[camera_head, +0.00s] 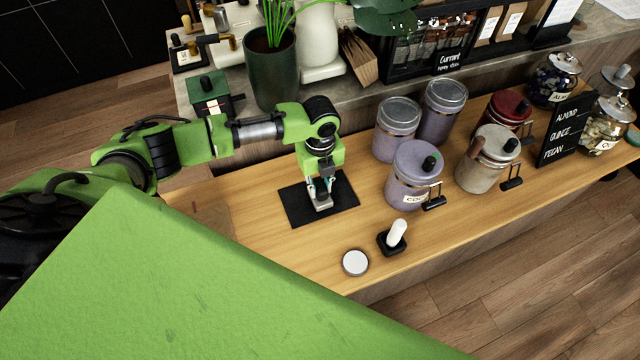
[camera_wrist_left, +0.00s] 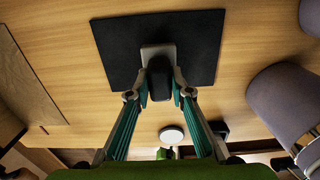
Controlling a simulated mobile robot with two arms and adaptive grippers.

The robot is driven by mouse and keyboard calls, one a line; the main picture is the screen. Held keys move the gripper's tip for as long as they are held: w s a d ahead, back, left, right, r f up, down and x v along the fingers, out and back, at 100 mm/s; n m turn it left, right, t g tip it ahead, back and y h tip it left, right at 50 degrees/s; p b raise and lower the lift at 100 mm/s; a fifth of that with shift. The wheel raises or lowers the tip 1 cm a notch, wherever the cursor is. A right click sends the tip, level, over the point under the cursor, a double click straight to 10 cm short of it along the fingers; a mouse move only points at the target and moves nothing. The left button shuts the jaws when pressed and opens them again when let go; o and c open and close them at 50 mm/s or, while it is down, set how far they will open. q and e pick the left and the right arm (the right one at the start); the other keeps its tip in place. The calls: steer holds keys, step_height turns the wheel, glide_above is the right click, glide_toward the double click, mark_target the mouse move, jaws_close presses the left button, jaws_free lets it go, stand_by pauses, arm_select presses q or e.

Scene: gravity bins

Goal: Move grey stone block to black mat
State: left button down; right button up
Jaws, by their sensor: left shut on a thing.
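The black mat (camera_head: 345,192) lies flat on the wooden counter; it also shows in the left wrist view (camera_wrist_left: 110,38). My left gripper (camera_head: 320,186) points down over the mat and is shut on the grey stone block (camera_head: 323,203). In the left wrist view the fingertips (camera_wrist_left: 160,93) grip a dark upright part of the block, and its light grey base (camera_wrist_left: 152,51) shows beyond, within the mat's outline. I cannot tell whether the base touches the mat. My right gripper is not in view.
Lilac canisters (camera_head: 414,176) and a beige canister (camera_head: 486,160) stand right of the mat. A white-handled tool in a black holder (camera_head: 393,240) and a round white-topped disc (camera_head: 355,263) sit near the front edge. A potted plant (camera_head: 272,68) stands on the ledge behind.

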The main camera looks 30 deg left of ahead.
mark_target(320, 185)
arm_select(q)
steer(key=shift+f, duration=0.5)
stand_by(0.3)
steer(key=c, duration=1.7)
jaws_free()
steer(key=shift+r, duration=0.1)
step_height(320, 185, up, 12)
steer(key=shift+f, duration=0.1)
